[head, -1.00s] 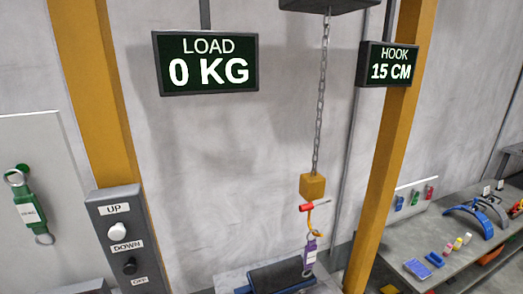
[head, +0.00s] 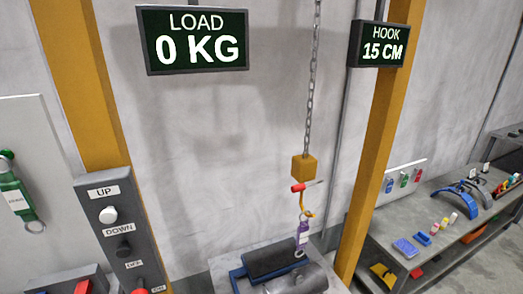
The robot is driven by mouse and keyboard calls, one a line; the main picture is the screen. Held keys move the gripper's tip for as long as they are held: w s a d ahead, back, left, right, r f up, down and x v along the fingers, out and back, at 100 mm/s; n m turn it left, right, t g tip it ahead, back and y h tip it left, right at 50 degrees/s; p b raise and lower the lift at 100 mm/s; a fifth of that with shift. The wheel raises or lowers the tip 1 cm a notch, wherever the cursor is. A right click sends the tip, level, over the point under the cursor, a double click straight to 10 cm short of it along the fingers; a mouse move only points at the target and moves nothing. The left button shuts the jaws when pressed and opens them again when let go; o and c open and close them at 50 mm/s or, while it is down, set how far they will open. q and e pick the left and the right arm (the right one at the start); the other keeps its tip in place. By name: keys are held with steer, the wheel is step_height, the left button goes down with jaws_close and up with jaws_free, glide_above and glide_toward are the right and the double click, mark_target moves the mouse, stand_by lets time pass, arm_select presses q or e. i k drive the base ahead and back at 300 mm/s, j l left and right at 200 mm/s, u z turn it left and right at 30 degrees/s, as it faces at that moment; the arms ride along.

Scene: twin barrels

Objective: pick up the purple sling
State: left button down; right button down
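A purple sling (head: 302,234) hangs from the orange hook (head: 306,207) under a yellow block (head: 304,167) on the chain (head: 312,90). Its lower metal ring is just above or against a grey cylinder (head: 297,280) on the bench; I cannot tell whether they touch. A red latch piece (head: 299,187) is at the top of the hook. Neither of my grippers is in the head view.
A control box (head: 112,225) with UP and DOWN buttons stands at the left, beside a green sling (head: 14,195) on a panel. Displays read LOAD 0 KG (head: 194,40) and HOOK 15 CM (head: 382,45). A bench (head: 390,262) with several small items is at the right.

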mark_target(302, 233)
steer(key=i+l, duration=0.15)
steer(key=l, duration=0.2)
steer(key=i+l, duration=0.15)
steer(key=l, duration=0.2)
steer(key=i+l, duration=0.15)
steer(key=l, duration=0.2)
steer(key=i+l, duration=0.15)
steer(key=l, duration=0.2)
steer(key=i+l, duration=0.1)
steer(key=l, duration=0.25)
steer(key=l+u, duration=0.1)
steer(key=u, duration=1.1)
steer(key=i+l, duration=0.05)
